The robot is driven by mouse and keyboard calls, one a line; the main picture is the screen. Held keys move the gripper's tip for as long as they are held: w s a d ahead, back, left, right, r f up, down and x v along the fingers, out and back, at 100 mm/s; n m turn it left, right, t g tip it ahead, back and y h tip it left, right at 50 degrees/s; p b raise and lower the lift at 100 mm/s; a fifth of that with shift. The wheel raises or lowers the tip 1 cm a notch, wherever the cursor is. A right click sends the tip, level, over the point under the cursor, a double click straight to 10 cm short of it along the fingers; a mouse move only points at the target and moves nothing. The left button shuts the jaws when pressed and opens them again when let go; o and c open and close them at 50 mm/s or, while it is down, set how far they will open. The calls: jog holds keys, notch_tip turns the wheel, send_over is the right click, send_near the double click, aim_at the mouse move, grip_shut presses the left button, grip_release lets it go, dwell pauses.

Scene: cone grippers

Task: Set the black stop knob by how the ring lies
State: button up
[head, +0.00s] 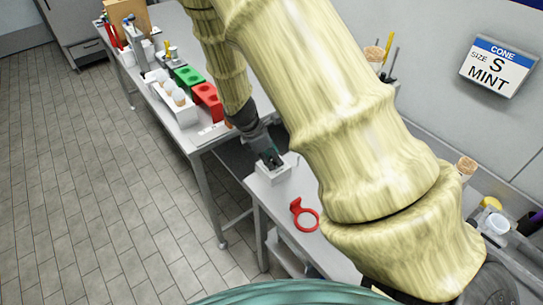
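A red ring (297,211) with a short tab lies on the near white table (274,205) in the head view. Its round opening is at the lower right and its tab points to the upper left. My gripper (268,158) points down at a small white block (273,175) on the same table, to the upper left of the ring. The fingers are dark and small here. I cannot tell whether they are open or shut, or whether they touch anything. I cannot make out the black stop knob; it may be hidden by my gripper or arm.
A wall sign (498,66) reads CONE SIZE S MINT. A green block (188,78), a red block (208,100) and a white tray (158,88) of pale cups stand on the farther table. My arm covers much of the middle. Floor at left is clear.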

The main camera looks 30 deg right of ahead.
jog(key=c, duration=0.5)
jog(key=m+g+p, duration=0.1)
jog(key=m, duration=0.2)
jog(key=shift+w+r+y+p, duration=0.1)
jog(key=shift+r+y+p, duration=0.05)
jog(key=shift+y+p, duration=0.2)
jog(key=m, duration=0.2)
jog(key=m+g+y+p, duration=0.1)
jog(key=m, duration=0.1)
jog(key=shift+w+d+m, duration=0.15)
jog(key=shift+d+m, duration=0.05)
jog(key=shift+m, duration=0.1)
jog(key=m+y, duration=0.1)
jog(key=m, duration=0.1)
jog(key=m+g+y+p, duration=0.1)
jog(key=m, duration=0.2)
jog(key=shift+d, duration=0.15)
jog(key=m+y, duration=0.1)
jog(key=m, duration=0.4)
jog(key=shift+d+y, duration=0.1)
jog(key=shift+y, duration=0.25)
